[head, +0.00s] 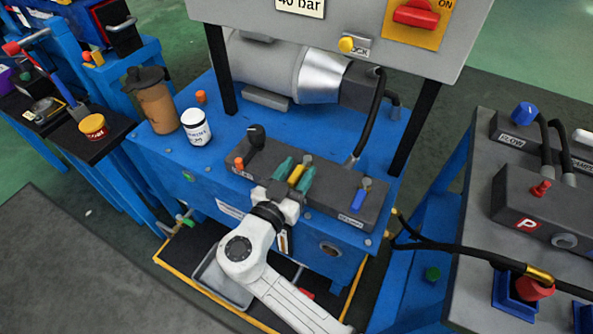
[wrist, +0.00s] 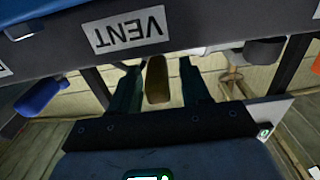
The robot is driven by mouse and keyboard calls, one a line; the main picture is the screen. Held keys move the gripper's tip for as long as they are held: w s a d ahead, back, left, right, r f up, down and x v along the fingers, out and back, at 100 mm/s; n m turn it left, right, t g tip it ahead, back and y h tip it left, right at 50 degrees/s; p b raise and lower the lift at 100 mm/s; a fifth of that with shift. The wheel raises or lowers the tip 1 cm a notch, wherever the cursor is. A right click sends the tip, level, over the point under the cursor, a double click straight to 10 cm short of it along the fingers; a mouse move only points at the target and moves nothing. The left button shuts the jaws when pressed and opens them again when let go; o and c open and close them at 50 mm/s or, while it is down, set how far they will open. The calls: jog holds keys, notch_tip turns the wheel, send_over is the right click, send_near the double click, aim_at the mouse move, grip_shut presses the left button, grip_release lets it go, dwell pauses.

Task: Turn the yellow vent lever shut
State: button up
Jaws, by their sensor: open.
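The yellow vent lever (head: 296,174) stands on the dark grey valve block (head: 335,203) at the front of the blue stand. My gripper (head: 293,174) reaches it from the front, with its two teal fingers open on either side of the lever. In the wrist view the lever (wrist: 157,80) shows as a shaded brownish-yellow bar between the fingers of my gripper (wrist: 160,82). A gap shows on both sides of it. An upside-down VENT label (wrist: 128,30) is on the block above it. The lever's pivot is hidden.
On the same block, a blue lever (head: 362,190) stands to the right and a black knob (head: 256,134) to the left. A white jar (head: 196,127) and a brown bottle (head: 158,108) stand behind left. A grey cabinet (head: 345,32) overhangs the stand on black posts.

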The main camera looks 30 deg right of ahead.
jog(key=shift+c, duration=0.4)
grip_shut()
